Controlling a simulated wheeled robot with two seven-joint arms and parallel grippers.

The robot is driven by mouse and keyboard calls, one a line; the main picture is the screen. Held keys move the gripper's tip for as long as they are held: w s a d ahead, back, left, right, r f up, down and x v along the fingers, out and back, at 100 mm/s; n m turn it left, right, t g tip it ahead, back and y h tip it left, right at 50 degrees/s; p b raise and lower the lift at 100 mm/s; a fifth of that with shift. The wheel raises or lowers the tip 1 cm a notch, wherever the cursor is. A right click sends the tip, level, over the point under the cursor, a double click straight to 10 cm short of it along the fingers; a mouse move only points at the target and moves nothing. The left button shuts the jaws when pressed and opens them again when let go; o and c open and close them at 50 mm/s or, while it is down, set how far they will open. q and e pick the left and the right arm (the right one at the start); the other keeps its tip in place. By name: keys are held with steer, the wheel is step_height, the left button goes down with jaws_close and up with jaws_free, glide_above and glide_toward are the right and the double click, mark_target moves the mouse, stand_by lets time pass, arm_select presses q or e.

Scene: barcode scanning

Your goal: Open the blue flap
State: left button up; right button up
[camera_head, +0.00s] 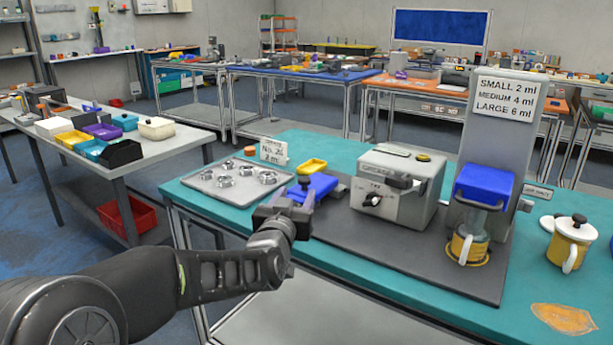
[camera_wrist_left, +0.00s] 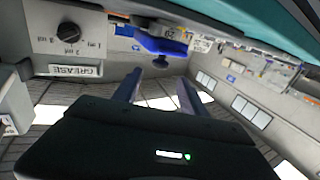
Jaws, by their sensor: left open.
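A blue flap-like part (camera_head: 320,184) sits at the left side of a grey box with a dial (camera_head: 396,190) on the teal table. A blue part with a small knob (camera_wrist_left: 160,43) shows in the left wrist view, beyond the fingertips. My left gripper (camera_head: 287,200) is in front of the blue part and partly hides it in the head view. Its two fingers (camera_wrist_left: 158,86) are apart with nothing between them. I cannot tell how far the flap stands open. A second blue part (camera_head: 484,186) tops the dispenser at the right. My right gripper is not in view.
A metal tray with several ring-shaped parts (camera_head: 236,182) lies left of the blue part. A yellow mug (camera_head: 466,247) stands under the dispenser, and a lidded yellow pot (camera_head: 570,243) stands at the right.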

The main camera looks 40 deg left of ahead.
mark_target(303, 181)
arm_select(q)
steer(key=shift+s+d+r, duration=0.1)
steer(key=shift+s, duration=0.1)
steer(key=shift+p+x, duration=0.5)
steer(key=shift+x, duration=3.45)
jaws_close()
